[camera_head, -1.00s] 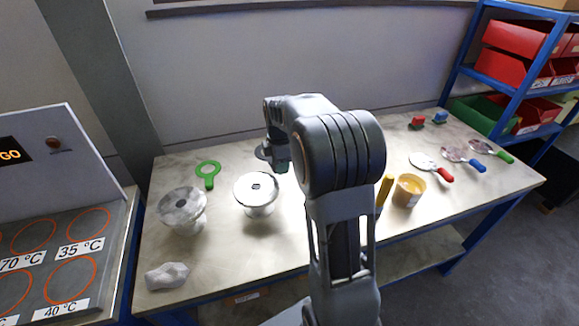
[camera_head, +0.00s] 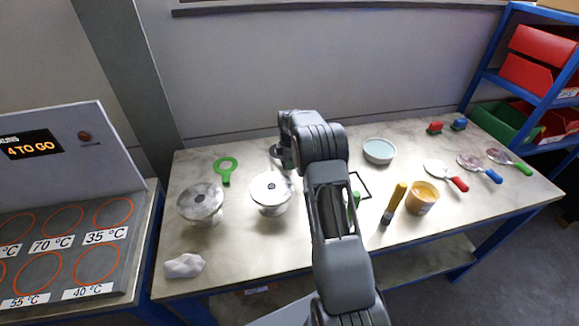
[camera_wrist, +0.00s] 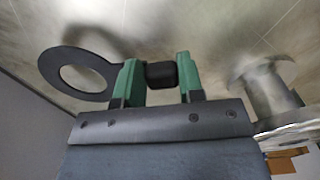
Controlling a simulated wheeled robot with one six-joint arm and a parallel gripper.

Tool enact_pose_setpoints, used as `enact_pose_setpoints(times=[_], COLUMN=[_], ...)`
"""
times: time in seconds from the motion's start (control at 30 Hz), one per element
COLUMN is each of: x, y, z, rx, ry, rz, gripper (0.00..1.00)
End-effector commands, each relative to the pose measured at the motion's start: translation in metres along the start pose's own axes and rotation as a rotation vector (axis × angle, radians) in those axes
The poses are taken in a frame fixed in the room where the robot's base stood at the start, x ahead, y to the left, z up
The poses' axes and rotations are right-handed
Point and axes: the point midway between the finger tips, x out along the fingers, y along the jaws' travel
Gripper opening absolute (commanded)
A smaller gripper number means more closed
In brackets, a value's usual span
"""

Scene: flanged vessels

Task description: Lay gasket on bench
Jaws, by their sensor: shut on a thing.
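My gripper (camera_wrist: 160,78) is shut on the tab of a dark grey ring-shaped gasket (camera_wrist: 109,67), which sticks out to the left of the green-padded fingers in the wrist view. The ring is above the pale bench top, with a dark shadow beside it; whether it touches is unclear. In the head view my gripper (camera_head: 287,157) is over the bench (camera_head: 245,240), behind the right flanged vessel (camera_head: 270,207), largely hidden by my arm. A green ring with a handle (camera_head: 226,169) lies on the bench to the left of my gripper.
Another flanged vessel (camera_head: 201,216) stands at left, with a crumpled white cloth (camera_head: 185,266) in front. Right of my arm are a pale bowl (camera_head: 379,151), a yellow-handled tool (camera_head: 394,203), an orange-filled tub (camera_head: 421,198) and several round-bladed tools. Bare bench shows around the green ring.

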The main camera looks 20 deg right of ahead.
Motion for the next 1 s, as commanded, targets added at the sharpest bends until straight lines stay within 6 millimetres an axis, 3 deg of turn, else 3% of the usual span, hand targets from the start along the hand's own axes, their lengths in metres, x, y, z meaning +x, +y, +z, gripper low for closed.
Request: enact_pose_setpoints(times=[0.2, 0.6, 0.63, 0.87, 1.0], x=[0.025, 0.032, 0.031, 0.03, 0.03], y=[-0.002, -0.002, -0.002, -0.002, -0.002], z=[0.0, 0.0, 0.0, 0.0, 0.0], rx=[0.0, 0.0, 0.0, 0.0, 0.0], ry=[0.0, 0.0, 0.0, 0.0, 0.0], rz=[-0.005, -0.003, -0.003, -0.003, -0.003], gripper=[0.08, 0.08, 0.37, 0.59, 0.61])
